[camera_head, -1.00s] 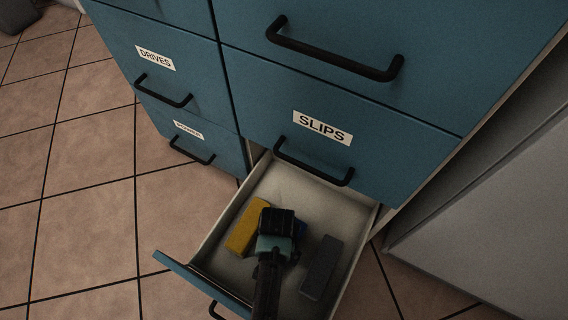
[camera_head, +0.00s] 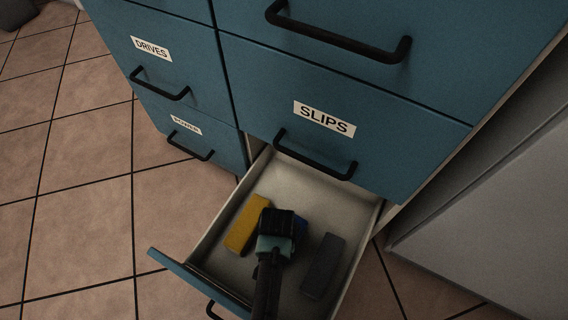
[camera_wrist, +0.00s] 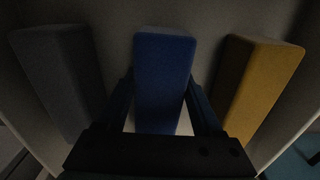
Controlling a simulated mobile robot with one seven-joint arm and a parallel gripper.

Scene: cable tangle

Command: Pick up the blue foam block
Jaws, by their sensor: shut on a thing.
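The blue foam block (camera_wrist: 162,80) stands between my gripper's two fingers in the wrist view. My gripper (camera_wrist: 160,108) is shut on it, one finger along each side. In the head view my gripper (camera_head: 274,240) is over the open drawer and hides most of the block; only a bit of blue (camera_head: 300,228) shows at its right. Whether the block touches the drawer floor I cannot tell.
A yellow block (camera_head: 245,224) lies left of my gripper and a dark grey block (camera_head: 322,266) right of it, inside the open drawer (camera_head: 301,179). The drawer's walls stand around them. The SLIPS drawer (camera_head: 400,150) overhangs the back, with its black handle (camera_head: 315,160).

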